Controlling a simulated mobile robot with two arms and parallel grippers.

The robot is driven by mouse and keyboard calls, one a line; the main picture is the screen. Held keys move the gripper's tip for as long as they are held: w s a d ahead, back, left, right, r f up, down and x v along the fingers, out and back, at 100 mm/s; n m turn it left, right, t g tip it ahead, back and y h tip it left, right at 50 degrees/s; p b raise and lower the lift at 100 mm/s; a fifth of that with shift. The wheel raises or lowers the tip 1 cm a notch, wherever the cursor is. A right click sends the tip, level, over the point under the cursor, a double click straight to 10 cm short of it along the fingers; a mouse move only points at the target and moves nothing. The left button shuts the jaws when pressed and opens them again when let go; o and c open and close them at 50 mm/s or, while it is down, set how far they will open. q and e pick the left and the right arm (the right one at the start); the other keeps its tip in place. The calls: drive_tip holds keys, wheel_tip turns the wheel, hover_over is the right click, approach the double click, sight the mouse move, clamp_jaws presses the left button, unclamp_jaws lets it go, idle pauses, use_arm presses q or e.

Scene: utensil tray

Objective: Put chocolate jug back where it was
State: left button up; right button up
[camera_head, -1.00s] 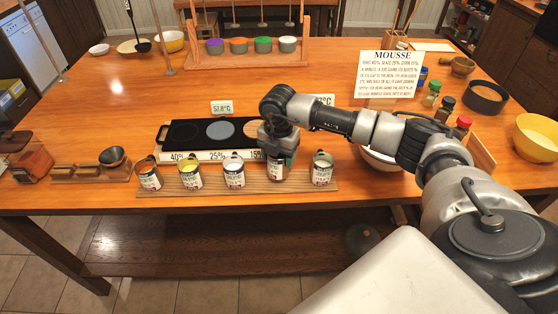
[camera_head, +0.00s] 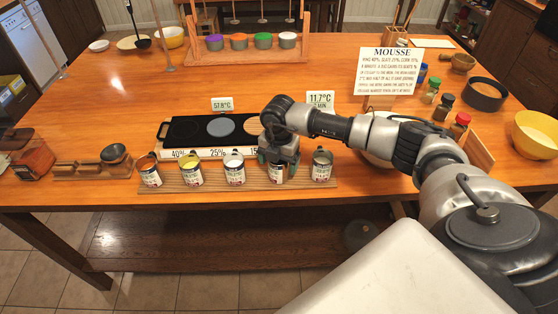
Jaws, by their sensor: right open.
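A row of several small labelled jugs stands on a wooden rack at the table's front. The jug under my right gripper (camera_head: 279,163), fourth from the left, is probably the chocolate jug (camera_head: 277,175). It stands upright on the rack, its top hidden by the gripper. The gripper is open, its fingers low around the jug's sides; contact cannot be told. The jug to its left (camera_head: 234,170) and the one at the right end (camera_head: 321,167) stand close by. My left gripper is not in view.
A black panel with round plates (camera_head: 190,130) and percentage labels lies behind the jugs. Temperature signs (camera_head: 320,98) stand behind it. A recipe sign (camera_head: 389,70), spice jars (camera_head: 431,91) and bowls (camera_head: 537,134) are at right. The table's left middle is clear.

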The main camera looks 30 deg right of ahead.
drive_tip(key=shift+r, duration=0.2)
wheel_tip(320, 180, up, 12)
drive_tip(key=b, duration=0.2)
idle(0.5)
